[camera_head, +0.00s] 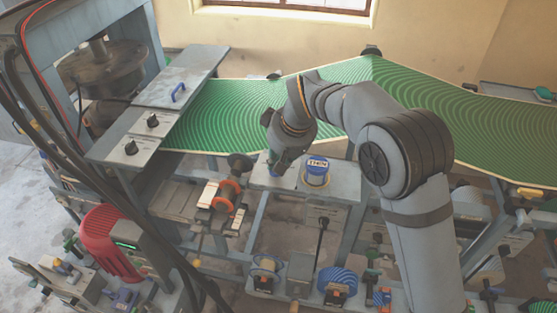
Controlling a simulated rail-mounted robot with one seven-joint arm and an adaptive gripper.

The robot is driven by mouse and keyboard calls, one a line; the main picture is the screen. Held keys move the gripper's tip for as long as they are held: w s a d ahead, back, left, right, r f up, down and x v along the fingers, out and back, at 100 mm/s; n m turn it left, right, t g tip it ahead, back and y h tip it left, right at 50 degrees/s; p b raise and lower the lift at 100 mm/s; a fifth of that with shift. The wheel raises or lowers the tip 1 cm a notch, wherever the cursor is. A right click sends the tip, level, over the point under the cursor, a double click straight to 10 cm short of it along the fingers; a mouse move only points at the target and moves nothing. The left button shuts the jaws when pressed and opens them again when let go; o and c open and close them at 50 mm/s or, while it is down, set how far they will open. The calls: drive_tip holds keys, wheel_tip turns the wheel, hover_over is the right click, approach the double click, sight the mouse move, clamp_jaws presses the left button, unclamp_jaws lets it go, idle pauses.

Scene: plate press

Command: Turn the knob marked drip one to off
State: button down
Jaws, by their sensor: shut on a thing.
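My gripper (279,163) points down over a grey panel (345,182) in the middle of the picture. It is shut on a small blue thing, likely a knob, that is mostly hidden by its fingers. A blue round knob or cap (317,170) with a white label on top stands just to the right, apart from the gripper. The label is too small to read surely. I cannot make out any "drip one" or "off" marking, nor which way the held thing is turned.
Two black knobs (131,147) (152,120) sit on a grey panel at the left. A green patterned belt (225,115) runs behind the gripper. Orange-and-white parts (225,192), a red motor (105,240) and dark cables lie left and in front.

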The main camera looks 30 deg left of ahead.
drive_tip(key=shift+w+a+r+n, duration=0.1)
drive_tip(key=shift+w+r+n, duration=0.1)
drive_tip(key=shift+n, duration=0.3)
idle(1.3)
drive_tip(key=c, duration=1.6)
unclamp_jaws()
drive_tip(key=shift+s+f, duration=0.1)
drive_tip(key=shift+f, duration=0.05)
drive_tip(key=v, duration=1.2)
drive_tip(key=x, duration=1.2)
